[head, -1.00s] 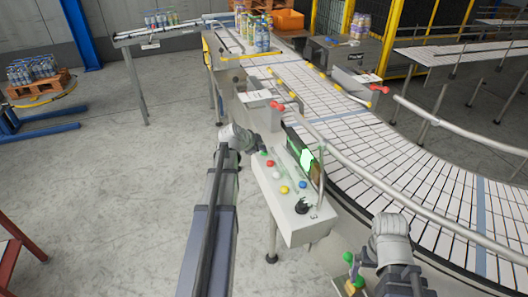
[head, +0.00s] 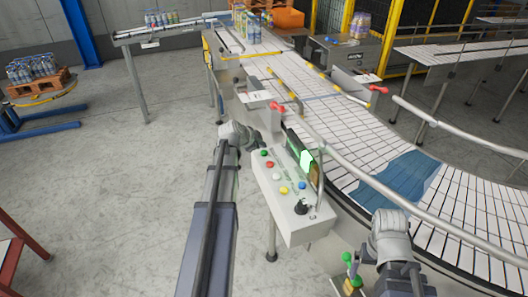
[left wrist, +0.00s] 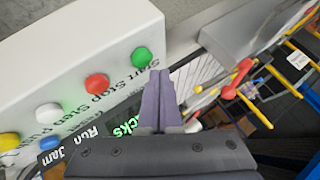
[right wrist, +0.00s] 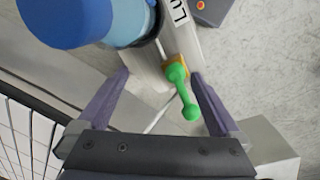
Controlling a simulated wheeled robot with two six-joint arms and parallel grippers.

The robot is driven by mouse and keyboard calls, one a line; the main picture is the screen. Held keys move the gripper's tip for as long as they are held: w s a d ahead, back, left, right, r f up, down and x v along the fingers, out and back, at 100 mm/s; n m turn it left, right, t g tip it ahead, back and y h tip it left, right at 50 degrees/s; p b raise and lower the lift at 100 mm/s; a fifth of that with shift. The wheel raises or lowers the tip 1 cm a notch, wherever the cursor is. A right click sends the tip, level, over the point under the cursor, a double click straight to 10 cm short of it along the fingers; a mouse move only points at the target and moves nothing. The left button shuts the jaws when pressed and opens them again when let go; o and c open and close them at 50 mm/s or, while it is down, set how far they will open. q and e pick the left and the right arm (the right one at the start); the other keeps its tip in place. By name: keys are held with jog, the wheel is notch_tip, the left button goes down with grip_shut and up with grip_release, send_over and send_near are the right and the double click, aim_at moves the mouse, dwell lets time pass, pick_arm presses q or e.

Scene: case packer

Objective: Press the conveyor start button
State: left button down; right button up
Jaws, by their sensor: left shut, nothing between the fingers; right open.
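The control panel (head: 290,215) is a white box with coloured buttons and a lit green screen (head: 305,160). Its green button (left wrist: 141,57) is at the end of the button row, where the printed label begins with "Start"; it also shows in the head view (head: 264,151). My left gripper (left wrist: 159,72) is shut and empty, its tips close beside the green button; I cannot tell whether they touch. My right gripper (right wrist: 158,76) is open and empty, low at the right, with a green-knobbed lever (right wrist: 180,90) in view between and beyond its fingers.
Red (left wrist: 97,85), white (left wrist: 49,115), yellow (left wrist: 9,141) and blue (left wrist: 48,139) buttons lie along the panel. The curved conveyor (head: 460,210) with its rail runs behind it. Red-tipped guides (head: 277,106) stand beyond. Open floor (head: 110,200) lies at the left.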

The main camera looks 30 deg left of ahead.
aim_at(261, 153)
pick_arm(q)
jog(key=shift+r+p, duration=2.4)
jog(key=shift+r, duration=0.1)
jog(key=shift+f, duration=0.1)
